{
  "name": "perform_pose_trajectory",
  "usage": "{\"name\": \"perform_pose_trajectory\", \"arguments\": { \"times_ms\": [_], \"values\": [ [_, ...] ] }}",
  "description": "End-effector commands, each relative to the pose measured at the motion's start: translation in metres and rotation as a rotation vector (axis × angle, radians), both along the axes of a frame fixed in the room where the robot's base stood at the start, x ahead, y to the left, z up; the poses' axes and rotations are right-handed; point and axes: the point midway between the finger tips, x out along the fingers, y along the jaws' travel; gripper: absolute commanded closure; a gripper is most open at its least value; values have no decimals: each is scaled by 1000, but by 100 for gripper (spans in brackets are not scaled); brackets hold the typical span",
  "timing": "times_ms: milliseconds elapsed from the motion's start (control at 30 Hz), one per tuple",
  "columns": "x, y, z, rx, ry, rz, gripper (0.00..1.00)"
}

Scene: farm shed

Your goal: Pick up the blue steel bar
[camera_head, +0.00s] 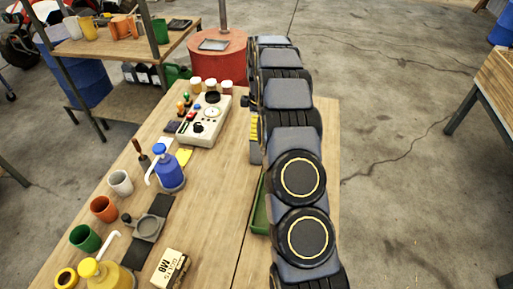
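I see no blue steel bar in this view; my arm covers a strip along the right part of the wooden workbench (215,210), and what lies behind it is hidden. My arm's dark links run from the bottom edge up to the top middle. My gripper cannot be made out.
A green tray (259,215) is partly hidden by my arm. On the bench stand a blue pump bottle (169,176), yellow pump bottle (105,274), several cups, a control box (205,122) and a small labelled box (170,268). A red drum (217,62) stands beyond.

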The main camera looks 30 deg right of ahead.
Motion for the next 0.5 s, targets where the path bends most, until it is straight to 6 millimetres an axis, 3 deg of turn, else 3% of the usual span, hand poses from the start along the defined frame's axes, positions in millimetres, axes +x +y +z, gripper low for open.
{"name": "perform_pose_trajectory", "arguments": {
  "times_ms": [267, 500],
  "values": [
    [2, 1, -26, 0, -1, -1, 23],
    [4, 1, -62, 1, 2, -2, 23]
  ]
}}
